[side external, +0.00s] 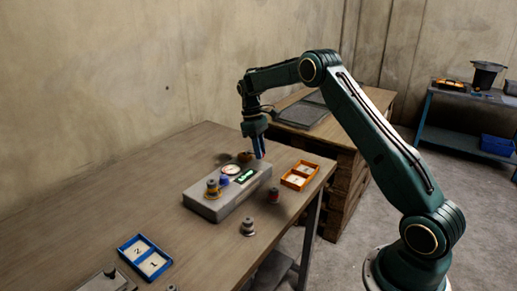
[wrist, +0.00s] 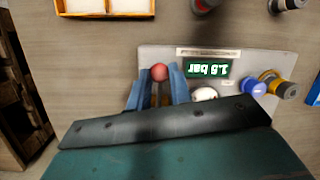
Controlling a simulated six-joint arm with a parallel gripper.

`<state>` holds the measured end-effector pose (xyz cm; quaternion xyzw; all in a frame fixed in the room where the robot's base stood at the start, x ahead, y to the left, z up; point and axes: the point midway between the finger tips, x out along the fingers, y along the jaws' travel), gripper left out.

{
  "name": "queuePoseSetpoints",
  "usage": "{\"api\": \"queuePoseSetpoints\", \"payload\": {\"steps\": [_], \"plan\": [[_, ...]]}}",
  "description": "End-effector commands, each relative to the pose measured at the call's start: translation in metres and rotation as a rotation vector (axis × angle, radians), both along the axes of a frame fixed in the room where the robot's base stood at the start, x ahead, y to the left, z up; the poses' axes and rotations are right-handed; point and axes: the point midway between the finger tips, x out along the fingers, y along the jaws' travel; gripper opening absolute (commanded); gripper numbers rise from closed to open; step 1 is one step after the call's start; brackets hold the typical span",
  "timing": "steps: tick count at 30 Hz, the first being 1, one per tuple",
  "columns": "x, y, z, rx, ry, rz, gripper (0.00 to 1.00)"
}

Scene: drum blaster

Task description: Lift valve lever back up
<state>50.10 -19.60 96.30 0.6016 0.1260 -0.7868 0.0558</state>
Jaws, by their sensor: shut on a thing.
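The valve lever shows in the wrist view as a red ball knob (wrist: 159,72) between the two blue fingers of my gripper (wrist: 158,80). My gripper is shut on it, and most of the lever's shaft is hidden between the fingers. In the side external view my gripper (side external: 259,150) points down at the right rear end of the grey control box (side external: 226,198); the lever cannot be made out there. The box carries a green display (wrist: 207,69) reading 1.8 bar, a round white gauge (wrist: 204,94), a blue knob (wrist: 252,88) and a yellow-ringed fitting (wrist: 284,89).
An orange two-part tray (side external: 300,175) lies right of the box, and a blue two-part tray (side external: 145,257) at the front left. A dark cylinder with red (side external: 274,196) and a grey one (side external: 248,226) stand in front. The table's left part is clear.

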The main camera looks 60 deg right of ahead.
Motion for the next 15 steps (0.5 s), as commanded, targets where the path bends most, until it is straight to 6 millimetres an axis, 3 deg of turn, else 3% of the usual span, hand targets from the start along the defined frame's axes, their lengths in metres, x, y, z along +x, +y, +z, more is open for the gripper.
{"api": "queuePoseSetpoints", "payload": {"steps": [11, 12, 15], "plan": [[0.0002, -0.0012, 0.0017, 0.001, 0.014, -0.009, 0.0], [0.0002, -0.0012, 0.0017, 0.001, 0.014, -0.009, 0.23], [0.0002, -0.0009, 0.0018, 0.001, 0.014, -0.008, 0.42]]}}
